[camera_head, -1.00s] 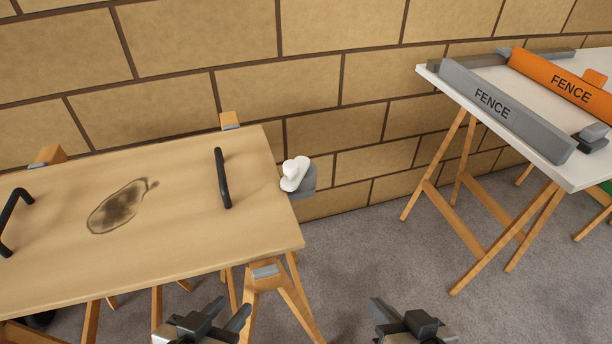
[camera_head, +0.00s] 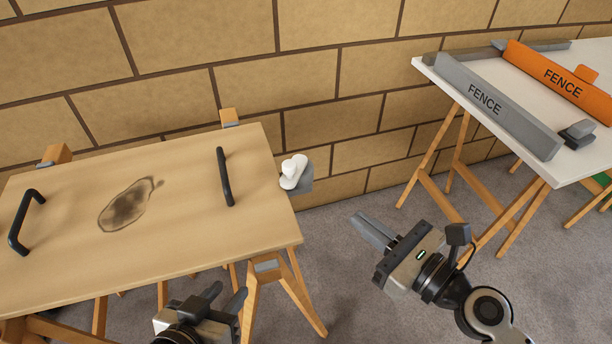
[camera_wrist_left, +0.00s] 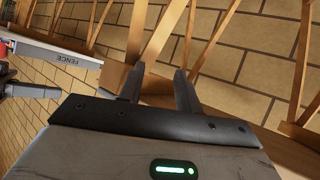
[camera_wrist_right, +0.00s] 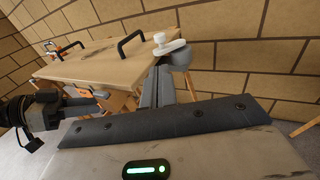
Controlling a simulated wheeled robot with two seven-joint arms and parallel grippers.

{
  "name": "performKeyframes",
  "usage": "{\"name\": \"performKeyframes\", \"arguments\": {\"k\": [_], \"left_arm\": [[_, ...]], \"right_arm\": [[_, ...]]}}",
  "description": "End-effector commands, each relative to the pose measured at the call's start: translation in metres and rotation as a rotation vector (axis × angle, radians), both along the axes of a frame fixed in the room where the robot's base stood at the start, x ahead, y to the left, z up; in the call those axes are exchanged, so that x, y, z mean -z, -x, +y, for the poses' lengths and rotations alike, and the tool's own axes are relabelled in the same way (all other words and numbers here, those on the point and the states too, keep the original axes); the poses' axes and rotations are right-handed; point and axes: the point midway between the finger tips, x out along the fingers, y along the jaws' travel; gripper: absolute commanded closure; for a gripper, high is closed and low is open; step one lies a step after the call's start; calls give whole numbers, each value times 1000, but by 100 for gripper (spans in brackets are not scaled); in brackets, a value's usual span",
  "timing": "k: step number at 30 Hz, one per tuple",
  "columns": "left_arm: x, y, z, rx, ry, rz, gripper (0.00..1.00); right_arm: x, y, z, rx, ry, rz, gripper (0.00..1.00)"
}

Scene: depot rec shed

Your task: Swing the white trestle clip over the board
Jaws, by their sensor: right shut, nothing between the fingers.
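The white trestle clip (camera_head: 293,172) sits on a grey block (camera_head: 302,186) at the right edge of the wooden board (camera_head: 180,240). It points away from the viewer, beside the board. It also shows in the right wrist view (camera_wrist_right: 168,44), beyond my fingers. My right gripper (camera_head: 358,222) is shut and empty, to the right of the clip and nearer me, apart from it. My left gripper (camera_head: 226,294) is open and empty, low in front of the board's near right corner. The left wrist view shows its fingers (camera_wrist_left: 160,85) apart, with trestle legs beyond.
The board has two black handles (camera_head: 224,177) and a dark stain (camera_head: 127,206), and rests on wooden trestles (camera_head: 268,285). A white table (camera_head: 530,120) with grey and orange FENCE pieces stands at right. A block wall is behind. Carpet between the tables is open.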

Motion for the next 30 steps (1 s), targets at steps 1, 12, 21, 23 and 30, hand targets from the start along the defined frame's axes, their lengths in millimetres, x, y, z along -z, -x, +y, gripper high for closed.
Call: {"name": "performKeyframes", "arguments": {"k": [1,12,21,23,30], "left_arm": [[0,0,0,0,0,0,66],[-10,0,0,0,3,1,66],[-9,1,0,0,4,13,66],[-9,1,0,0,4,13,66],[-7,0,0,0,2,11,66]], "right_arm": [[0,0,0,0,1,-1,100],[-2,-24,22,0,0,-4,100],[2,-72,66,0,2,-4,100],[3,-79,73,-1,2,-3,100],[5,-100,92,0,4,-3,100]]}}
